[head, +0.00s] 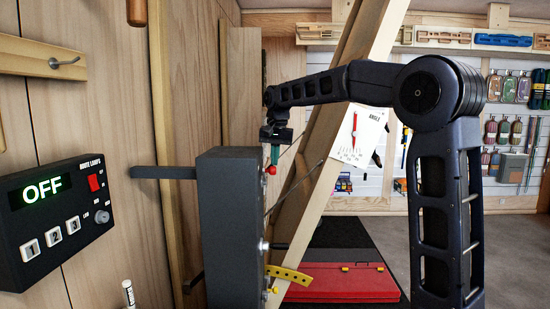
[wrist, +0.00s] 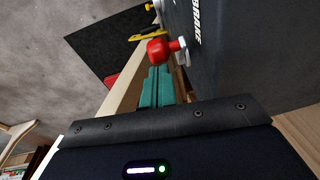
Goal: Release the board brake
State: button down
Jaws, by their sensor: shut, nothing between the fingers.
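The brake housing is a tall dark grey box (head: 230,225) beside the slanted wooden board (head: 335,130). Its face (wrist: 235,55) reads "BRAKE" in the wrist view. A red ball knob (wrist: 158,51) on a short metal stem sticks out from that face; it also shows in the head view (head: 271,170). My gripper (head: 275,158) hangs fingers-down just above the knob. Its green fingers (wrist: 157,78) are together and empty, with their tips at or very near the knob. I cannot tell whether they touch it.
A black control box (head: 55,215) on the left wall shows "OFF". A paper angle dial (head: 358,138) is fixed to the board. A yellow perforated arc (head: 288,274) sits low by the housing. Climbing gear hangs on the far wall.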

jog(key=shift+s+f+t, duration=0.3)
jog(key=shift+s+t, duration=0.3)
jog(key=shift+s, duration=0.1)
jog(key=shift+s+f, duration=1.1)
jog(key=shift+s, duration=0.2)
notch_tip(320, 180, up, 5)
send_over(274, 168)
jog(key=s, duration=0.1)
jog(key=s+d+r, duration=0.1)
jog(key=s+r, duration=0.4)
jog(key=r, duration=0.2)
jog(key=shift+d+r, duration=0.15)
jog(key=shift+r, duration=0.1)
